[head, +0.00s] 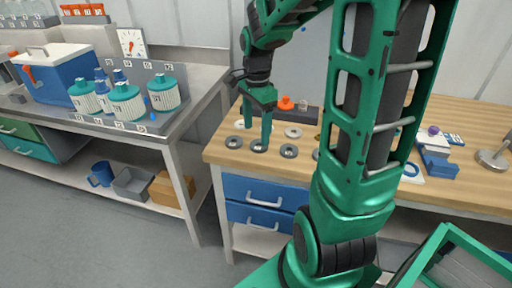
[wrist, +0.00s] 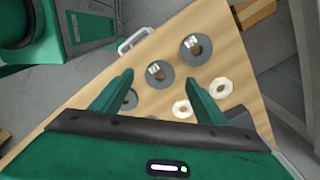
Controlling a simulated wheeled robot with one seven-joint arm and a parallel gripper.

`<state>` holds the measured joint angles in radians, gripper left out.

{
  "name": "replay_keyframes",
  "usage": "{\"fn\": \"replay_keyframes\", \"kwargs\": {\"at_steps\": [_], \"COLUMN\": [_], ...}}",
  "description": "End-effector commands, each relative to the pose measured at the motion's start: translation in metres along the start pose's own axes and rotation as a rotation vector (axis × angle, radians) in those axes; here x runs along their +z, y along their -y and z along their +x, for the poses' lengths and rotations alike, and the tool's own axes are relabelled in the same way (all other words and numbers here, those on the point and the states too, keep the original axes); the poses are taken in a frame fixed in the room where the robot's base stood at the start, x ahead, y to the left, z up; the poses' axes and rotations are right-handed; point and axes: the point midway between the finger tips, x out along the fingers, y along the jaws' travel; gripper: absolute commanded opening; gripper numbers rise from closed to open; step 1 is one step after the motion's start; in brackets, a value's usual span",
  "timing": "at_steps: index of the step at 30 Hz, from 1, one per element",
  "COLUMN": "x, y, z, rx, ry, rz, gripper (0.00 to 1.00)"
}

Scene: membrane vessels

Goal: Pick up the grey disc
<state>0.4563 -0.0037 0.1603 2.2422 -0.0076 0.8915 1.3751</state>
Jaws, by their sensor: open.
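Several grey discs, each with a centre hole, lie in a row along the front of the wooden bench. In the head view they include a left disc (head: 235,142), a middle disc (head: 254,148) and a right disc (head: 289,152). I cannot tell which one is meant. My gripper (head: 256,136) points down over the left end of the row, open and empty. In the wrist view its fingertips (wrist: 159,80) stand either side of a labelled grey disc (wrist: 168,83). Another labelled disc (wrist: 193,62) lies farther out, and a third (wrist: 131,103) is partly hidden by the left finger.
Pale discs (wrist: 221,87) lie behind the grey row. An orange-topped item (head: 286,103) and a dark block stand farther back. Blue parts (head: 440,165) lie on the right of the bench (head: 225,155). Green-lidded jars (head: 126,103) stand on the left bench, across a gap.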

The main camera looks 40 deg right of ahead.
Motion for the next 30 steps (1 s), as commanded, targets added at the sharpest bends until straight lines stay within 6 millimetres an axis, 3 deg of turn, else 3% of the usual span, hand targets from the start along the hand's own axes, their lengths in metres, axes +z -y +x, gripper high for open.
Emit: {"fn": "replay_keyframes", "kwargs": {"at_steps": [12, 22, 27, 30], "x": [-0.006, -0.006, -0.006, -0.006], "y": [0.002, 0.002, 0.002, 0.002], "z": [0.047, 0.053, 0.053, 0.053], "rx": [0.002, -0.001, -0.001, -0.001], "ry": [0.0, -0.001, -0.001, -0.001], "rz": [0.001, 0.0, -0.001, -0.001], "gripper": [0.67, 0.67, 0.27, 0.23]}}
